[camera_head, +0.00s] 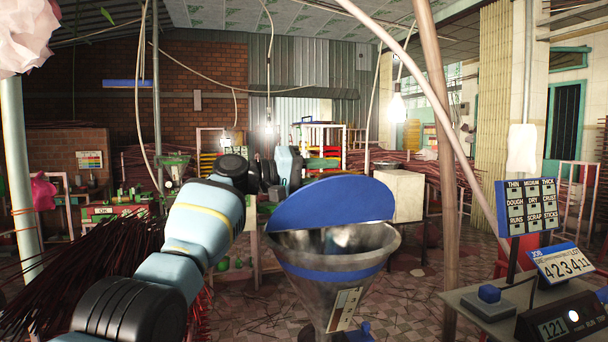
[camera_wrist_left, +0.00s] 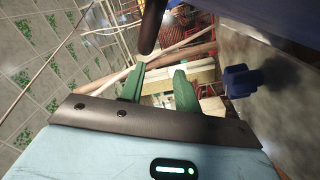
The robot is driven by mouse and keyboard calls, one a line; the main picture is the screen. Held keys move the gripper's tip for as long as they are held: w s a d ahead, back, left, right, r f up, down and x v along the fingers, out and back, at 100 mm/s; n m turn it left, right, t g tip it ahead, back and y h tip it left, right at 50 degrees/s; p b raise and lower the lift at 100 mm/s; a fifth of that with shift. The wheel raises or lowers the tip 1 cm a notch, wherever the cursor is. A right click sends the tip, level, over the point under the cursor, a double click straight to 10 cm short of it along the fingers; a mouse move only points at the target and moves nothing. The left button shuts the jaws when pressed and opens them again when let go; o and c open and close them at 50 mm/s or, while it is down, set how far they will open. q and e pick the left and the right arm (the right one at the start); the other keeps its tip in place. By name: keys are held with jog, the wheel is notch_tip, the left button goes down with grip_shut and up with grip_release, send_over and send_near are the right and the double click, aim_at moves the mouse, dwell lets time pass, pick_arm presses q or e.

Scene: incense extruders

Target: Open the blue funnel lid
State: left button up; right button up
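The blue funnel lid (camera_head: 330,203) shows in the head view as a half-disc standing up from the rim of the metal funnel (camera_head: 330,285). The funnel mouth shows below the lid's straight edge. The funnel has a blue band. My left arm reaches in from the left, with its pale blue wrist behind the lid's left side. In the left wrist view, my left gripper (camera_wrist_left: 160,90) has two green fingers apart, with nothing seen between them. A blue knob (camera_wrist_left: 242,80) is to the right of the fingers, apart from them. My right gripper is not in view.
A wooden post (camera_head: 440,180) stands right of the funnel. Bundles of dark sticks (camera_head: 80,265) lie at the left. A pale box (camera_head: 400,196) stands behind the funnel.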

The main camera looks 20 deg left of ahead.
pick_arm(q)
jog(key=v, duration=0.7)
jog(key=shift+a, duration=0.1)
jog(key=shift+f, duration=0.1)
dwell(0.4)
